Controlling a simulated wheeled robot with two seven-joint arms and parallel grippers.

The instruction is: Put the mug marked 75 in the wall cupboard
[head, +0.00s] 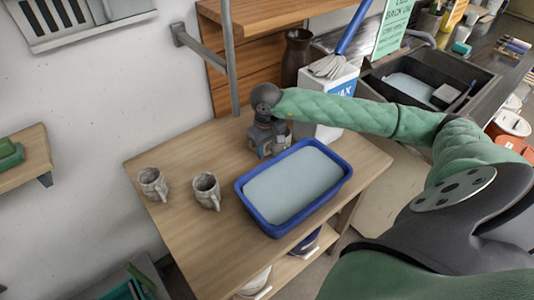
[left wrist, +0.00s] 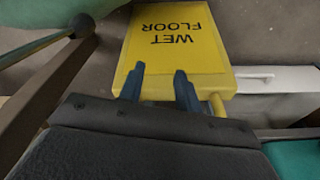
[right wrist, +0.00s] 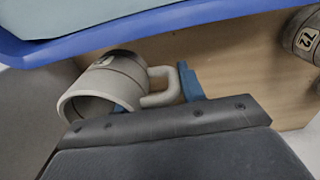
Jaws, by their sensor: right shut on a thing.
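A grey-white banded mug (right wrist: 90,92) shows in the right wrist view, tipped on its side relative to the camera, with its handle between my right fingers. Its dark label is turned away and I cannot read it. My right gripper (right wrist: 155,95) is shut on this mug; in the head view the gripper (head: 266,143) is at the table's back, beside the blue tub. Another mug (right wrist: 303,38) reads 72. Two similar mugs (head: 153,184) (head: 207,190) stand on the table, numbers unreadable in the head view. My left gripper (left wrist: 160,88) is open and empty. I cannot identify the wall cupboard.
A blue tub (head: 243,197) of pale liquid fills the table's middle right. A metal post (head: 229,60) and wooden shelving (head: 265,14) rise behind. A white box (head: 318,128) stands close to the right gripper. A yellow wet-floor sign (left wrist: 180,45) faces the left gripper.

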